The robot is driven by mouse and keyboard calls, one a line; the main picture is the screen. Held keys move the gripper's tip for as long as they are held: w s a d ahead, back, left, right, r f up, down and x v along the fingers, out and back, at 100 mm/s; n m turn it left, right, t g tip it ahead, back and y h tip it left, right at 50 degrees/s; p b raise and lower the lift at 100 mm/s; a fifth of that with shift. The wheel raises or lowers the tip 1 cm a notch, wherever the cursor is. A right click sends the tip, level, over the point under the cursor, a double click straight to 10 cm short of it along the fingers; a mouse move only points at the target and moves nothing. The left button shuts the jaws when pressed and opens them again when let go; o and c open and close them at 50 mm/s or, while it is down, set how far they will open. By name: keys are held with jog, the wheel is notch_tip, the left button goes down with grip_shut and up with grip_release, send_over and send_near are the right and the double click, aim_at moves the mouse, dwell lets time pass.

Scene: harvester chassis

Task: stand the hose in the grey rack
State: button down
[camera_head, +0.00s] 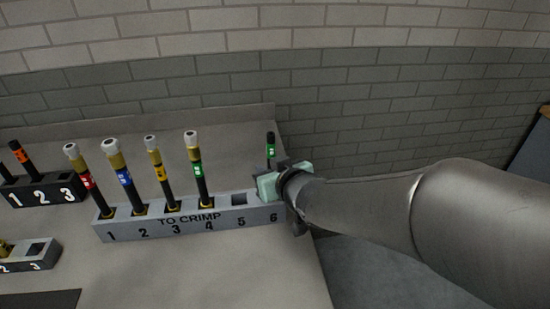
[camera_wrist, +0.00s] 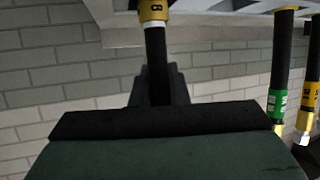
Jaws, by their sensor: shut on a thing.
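The hose (camera_head: 271,138) is black with a green band near its top in the head view. In the wrist view its black shaft (camera_wrist: 156,66) runs up to a yellow-and-gold collar. My gripper (camera_head: 272,184) is shut on the hose, which looks about upright. The gripper is at the right end of the grey rack (camera_head: 190,226), marked TO CRIMP, by position 6. The gripper hides the hose's lower part and slot 6 in the head view; I cannot tell whether the hose is in the slot. Positions 1 to 4 hold hoses; slot 5 is empty.
The hose in position 4 (camera_head: 197,170) has a green band and stands nearest the gap. A black rack (camera_head: 45,192) and a smaller grey rack (camera_head: 35,262) are at the left. The table's right edge lies just beyond the rack, with a brick wall behind.

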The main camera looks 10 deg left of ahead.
jog(key=shift+f+b, duration=0.6)
jog(key=shift+f, duration=0.15)
jog(key=c, duration=1.3)
grip_release()
jog(key=b+v, duration=0.2)
jog(key=v, duration=1.5)
jog(key=shift+s+d, duration=0.1)
jog(key=shift+s, duration=0.1)
